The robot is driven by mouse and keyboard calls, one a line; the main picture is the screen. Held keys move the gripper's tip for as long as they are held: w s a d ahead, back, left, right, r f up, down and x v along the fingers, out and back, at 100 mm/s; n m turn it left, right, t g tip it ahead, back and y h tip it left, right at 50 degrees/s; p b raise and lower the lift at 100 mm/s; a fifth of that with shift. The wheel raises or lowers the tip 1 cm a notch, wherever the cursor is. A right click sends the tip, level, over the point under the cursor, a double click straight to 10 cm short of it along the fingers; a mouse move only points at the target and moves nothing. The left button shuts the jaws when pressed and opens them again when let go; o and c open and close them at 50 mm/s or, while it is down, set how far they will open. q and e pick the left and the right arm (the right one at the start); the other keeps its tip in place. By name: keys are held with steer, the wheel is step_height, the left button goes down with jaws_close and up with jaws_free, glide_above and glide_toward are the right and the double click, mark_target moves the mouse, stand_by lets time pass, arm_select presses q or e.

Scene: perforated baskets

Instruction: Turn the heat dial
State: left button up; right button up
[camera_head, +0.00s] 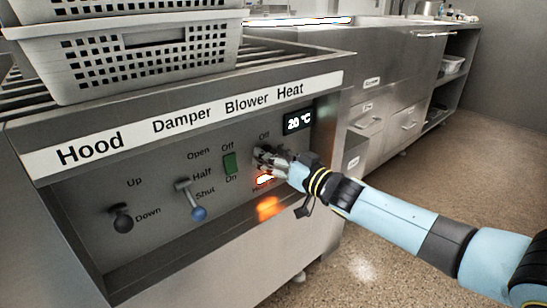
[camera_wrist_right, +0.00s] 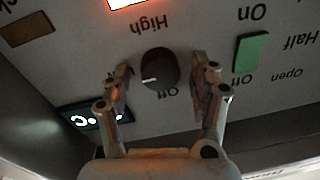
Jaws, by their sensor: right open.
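The heat dial (camera_wrist_right: 159,69) is a round dark knob with a white mark, on the grey control panel (camera_head: 103,185) under the "Heat" label. In the wrist view the panel is upside down, with "Off" and "High" printed around the dial. My right gripper (camera_head: 268,158) is at the dial and partly hides it in the head view. In the wrist view its fingers (camera_wrist_right: 160,88) are open, one on each side of the dial, with a gap showing on both sides. The display (camera_head: 299,121) reads 20 °C. My left gripper is not in view.
A green blower switch (camera_head: 229,163), a damper lever (camera_head: 190,199) and a black hood knob (camera_head: 121,217) are left of the dial. An orange-red light (camera_wrist_right: 130,3) glows beneath the dial. White perforated baskets (camera_head: 135,62) are stacked on top. Open floor lies to the right.

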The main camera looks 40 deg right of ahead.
steer(key=shift+c, duration=0.4)
steer(key=c, duration=1.1)
steer(key=shift+o, duration=0.2)
